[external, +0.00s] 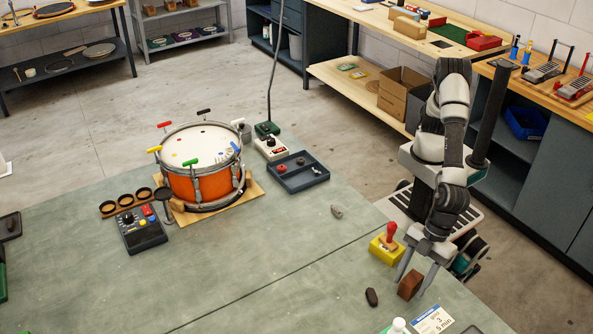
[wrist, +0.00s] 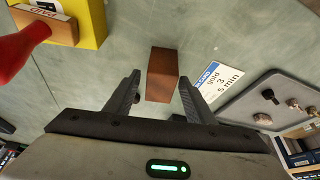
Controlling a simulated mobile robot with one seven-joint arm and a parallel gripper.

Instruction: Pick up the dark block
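A reddish-brown wooden block (external: 410,285), the darkest block I see near my gripper, stands on the green-grey bench (external: 290,270) near its right edge. My gripper (external: 408,289) is open and points down at it, one finger on each side in the external view. In the wrist view the block (wrist: 161,72) shows between the two spread fingertips (wrist: 160,82), with visible gaps on both sides. I cannot tell how far the fingertips are above the bench.
A yellow box with a red-handled stamp (external: 387,245) stands close behind the block. A white and blue card (external: 433,320) lies close in front. A dark oval piece (external: 371,297) lies to the left. An orange drum (external: 201,165) stands farther left. The mid-bench is mostly clear.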

